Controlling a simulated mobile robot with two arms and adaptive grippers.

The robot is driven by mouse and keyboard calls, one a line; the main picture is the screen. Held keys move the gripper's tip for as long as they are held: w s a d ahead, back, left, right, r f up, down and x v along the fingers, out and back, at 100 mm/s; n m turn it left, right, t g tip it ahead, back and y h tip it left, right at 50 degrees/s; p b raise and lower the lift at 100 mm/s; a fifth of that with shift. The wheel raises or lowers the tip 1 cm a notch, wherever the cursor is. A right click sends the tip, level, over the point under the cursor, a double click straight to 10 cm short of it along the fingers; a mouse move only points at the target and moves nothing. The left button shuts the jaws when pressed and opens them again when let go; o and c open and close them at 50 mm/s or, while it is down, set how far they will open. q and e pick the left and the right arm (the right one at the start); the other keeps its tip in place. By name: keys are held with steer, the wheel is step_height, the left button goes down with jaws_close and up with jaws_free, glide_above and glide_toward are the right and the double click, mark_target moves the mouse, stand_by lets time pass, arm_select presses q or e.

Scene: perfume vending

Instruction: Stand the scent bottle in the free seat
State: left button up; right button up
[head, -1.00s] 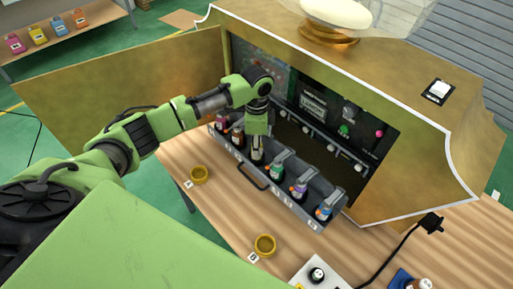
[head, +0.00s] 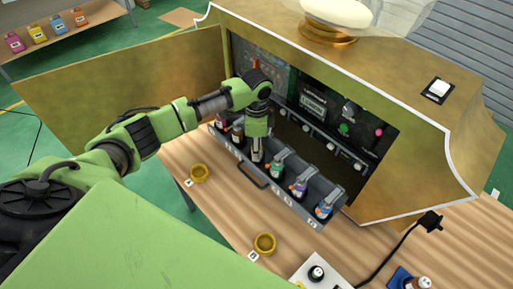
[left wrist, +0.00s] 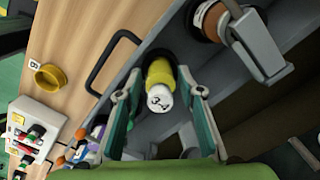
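The scent bottle (left wrist: 160,73), yellow with a white cap marked 34, stands between the fingers of my left gripper (left wrist: 160,82) in the left wrist view. It is in the grey drawer (head: 246,157), in the seat between a dark bottle (head: 238,131) and a teal bottle (head: 276,169). The fingers lie on either side of it, spread, with a slight gap visible on the left. In the head view my left gripper (head: 257,155) points down into the drawer and mostly hides the bottle. My right gripper is not in view.
Other bottles, one purple (head: 299,188) and one blue (head: 323,208), stand in the drawer. The brass machine (head: 420,150) rises behind, its door (head: 120,80) open at left. Two yellow rings (head: 199,174) (head: 265,244) and a control box (head: 318,274) are on the wooden table.

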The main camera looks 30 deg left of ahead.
arm_select(q)
step_height(320, 180, up, 12)
steer(key=shift+f+b, duration=0.1)
steer(key=shift+b, duration=0.55)
